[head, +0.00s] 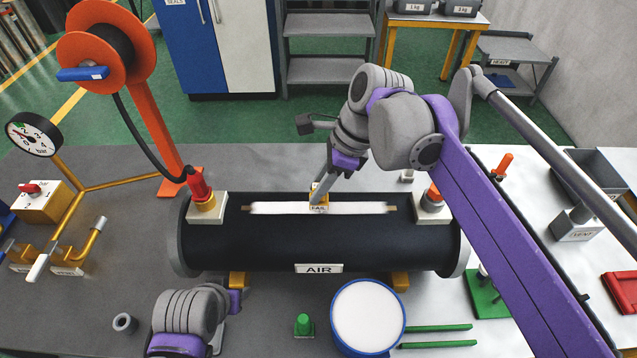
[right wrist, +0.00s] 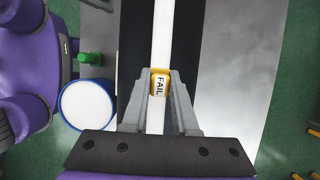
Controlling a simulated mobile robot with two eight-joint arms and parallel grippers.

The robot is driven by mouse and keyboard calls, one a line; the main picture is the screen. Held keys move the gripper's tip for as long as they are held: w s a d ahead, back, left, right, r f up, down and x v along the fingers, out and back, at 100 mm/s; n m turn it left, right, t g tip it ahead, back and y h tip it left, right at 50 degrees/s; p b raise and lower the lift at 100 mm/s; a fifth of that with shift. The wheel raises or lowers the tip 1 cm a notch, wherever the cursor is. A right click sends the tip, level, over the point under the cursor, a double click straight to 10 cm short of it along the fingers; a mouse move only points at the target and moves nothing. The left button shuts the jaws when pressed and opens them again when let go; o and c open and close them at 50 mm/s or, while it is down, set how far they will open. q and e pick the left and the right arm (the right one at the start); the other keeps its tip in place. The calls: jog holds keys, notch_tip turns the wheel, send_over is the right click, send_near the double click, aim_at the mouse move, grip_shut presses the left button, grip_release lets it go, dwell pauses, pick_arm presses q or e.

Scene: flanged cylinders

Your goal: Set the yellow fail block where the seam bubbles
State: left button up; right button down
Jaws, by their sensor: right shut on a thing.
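The black cylinder (head: 320,248) with the AIR label lies across the bench, flanged at both ends. A white seam strip (head: 275,208) runs along its top; it also shows in the right wrist view (right wrist: 162,35). My right gripper (head: 319,192) is shut on the yellow FAIL block (head: 319,207) at about the middle of the strip. In the right wrist view the block (right wrist: 159,84) sits between the fingertips, over the strip. I cannot tell whether it touches the strip. I cannot make out any bubbles. My left gripper (head: 220,330) is low at the front, mostly hidden by its arm.
Fittings stand on the cylinder's ends, a red one with a hose (head: 201,195) at left and an orange-topped one (head: 433,198) at right. A white-topped blue tub (head: 368,316) and a green piece (head: 303,325) stand in front. A gauge (head: 33,134) is at left.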

jog(key=shift+f+b, duration=0.35)
jog(key=shift+f, duration=0.35)
dwell(0.5)
jog(key=c, duration=0.6)
grip_release()
jog(key=v, duration=1.1)
jog(key=shift+p, duration=0.3)
